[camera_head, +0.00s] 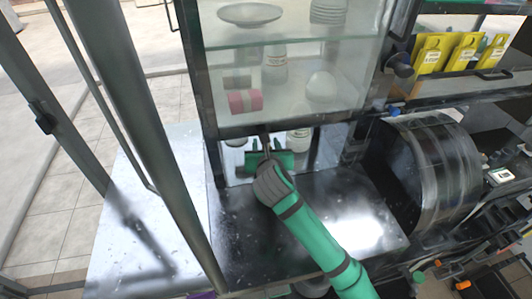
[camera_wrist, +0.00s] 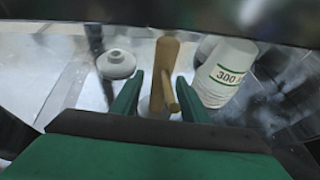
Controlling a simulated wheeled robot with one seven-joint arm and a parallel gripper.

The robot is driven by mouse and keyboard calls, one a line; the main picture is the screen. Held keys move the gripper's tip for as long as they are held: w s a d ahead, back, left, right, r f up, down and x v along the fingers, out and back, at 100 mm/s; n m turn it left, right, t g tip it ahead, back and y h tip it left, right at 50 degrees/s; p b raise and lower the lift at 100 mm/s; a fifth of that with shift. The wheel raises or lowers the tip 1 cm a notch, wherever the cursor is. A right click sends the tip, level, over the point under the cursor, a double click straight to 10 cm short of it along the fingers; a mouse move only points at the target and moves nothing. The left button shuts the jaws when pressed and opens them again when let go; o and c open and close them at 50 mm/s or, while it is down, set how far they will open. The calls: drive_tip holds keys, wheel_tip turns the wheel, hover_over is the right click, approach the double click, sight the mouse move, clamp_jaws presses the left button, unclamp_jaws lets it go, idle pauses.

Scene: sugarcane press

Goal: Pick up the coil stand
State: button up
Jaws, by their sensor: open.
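A brown wooden upright piece with a short side peg (camera_wrist: 165,62), which I take to be the coil stand, stands between my gripper's two green fingers (camera_wrist: 159,84) in the wrist view. The fingers are apart, one on each side of it. I cannot tell whether either touches it. In the head view my gripper (camera_head: 267,158) reaches over the dark metal counter, under the glass cabinet; the stand is hard to make out there.
A white cup marked 300 (camera_wrist: 226,70) stands close right of the wooden piece. A round grey object (camera_wrist: 116,64) is to its left. The glass cabinet (camera_head: 222,75) hangs just above my gripper. The counter (camera_head: 240,240) in front is mostly clear. A metal drum (camera_head: 440,165) stands right.

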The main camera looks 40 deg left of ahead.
clamp_jaws()
drive_tip(key=shift+r, duration=0.1)
